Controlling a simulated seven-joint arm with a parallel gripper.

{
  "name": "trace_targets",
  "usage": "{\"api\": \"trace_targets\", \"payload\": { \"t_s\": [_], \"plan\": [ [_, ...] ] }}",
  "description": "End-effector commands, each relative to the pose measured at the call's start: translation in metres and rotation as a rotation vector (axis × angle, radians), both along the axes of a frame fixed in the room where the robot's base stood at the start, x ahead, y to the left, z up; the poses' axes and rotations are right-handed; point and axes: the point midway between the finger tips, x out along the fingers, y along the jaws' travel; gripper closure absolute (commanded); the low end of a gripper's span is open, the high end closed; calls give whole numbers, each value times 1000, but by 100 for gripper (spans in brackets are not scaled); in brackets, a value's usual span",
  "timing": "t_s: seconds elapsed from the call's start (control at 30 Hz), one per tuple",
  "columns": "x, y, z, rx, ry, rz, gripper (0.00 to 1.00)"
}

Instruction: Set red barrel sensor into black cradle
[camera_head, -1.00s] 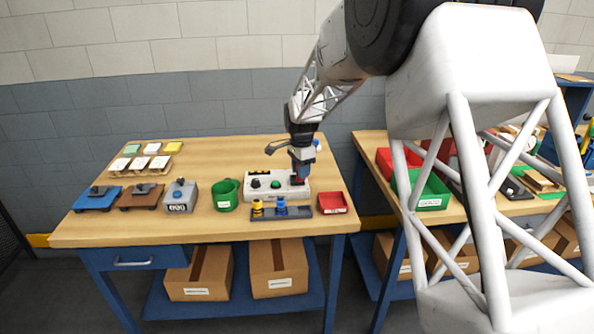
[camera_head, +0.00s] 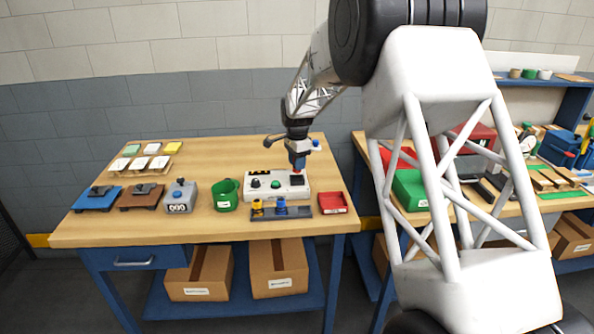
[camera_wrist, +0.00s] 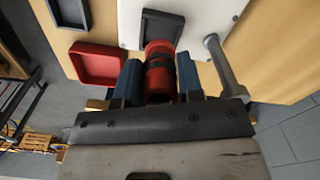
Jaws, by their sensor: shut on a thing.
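My gripper (camera_head: 298,166) is shut on the red barrel sensor, with its blue fingers on either side. The red barrel sensor (camera_wrist: 160,70), with a dark band, shows clearly in the wrist view; in the head view only a little red shows below the fingers. The black cradle (camera_head: 297,181) is a square on the right part of the white box (camera_head: 265,195). It also shows in the wrist view (camera_wrist: 160,27), just beyond the barrel's end. The barrel appears to be above the cradle; the wrist view does not show whether they touch.
The white box also carries a green button (camera_head: 275,184) and a black knob (camera_head: 256,183). A dark rack (camera_head: 298,213) with yellow and blue barrels lies in front. A red tray (camera_head: 332,203) is at the right, a green bin (camera_head: 226,195) at the left.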

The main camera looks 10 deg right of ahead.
Motion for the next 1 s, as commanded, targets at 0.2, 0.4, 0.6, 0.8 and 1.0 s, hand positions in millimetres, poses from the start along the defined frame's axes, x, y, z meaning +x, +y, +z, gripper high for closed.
{"api": "trace_targets", "payload": {
  "t_s": [0.2, 0.4, 0.6, 0.8, 1.0],
  "plan": [
    [0, 0, -18, 0, 1, 0, 90],
    [0, 0, -33, 0, 0, 0, 90],
    [0, 0, -34, 0, 0, 0, 90],
    [0, 0, -36, 0, 0, 0, 90],
    [0, 0, -41, 0, 0, 0, 90]
  ]
}}
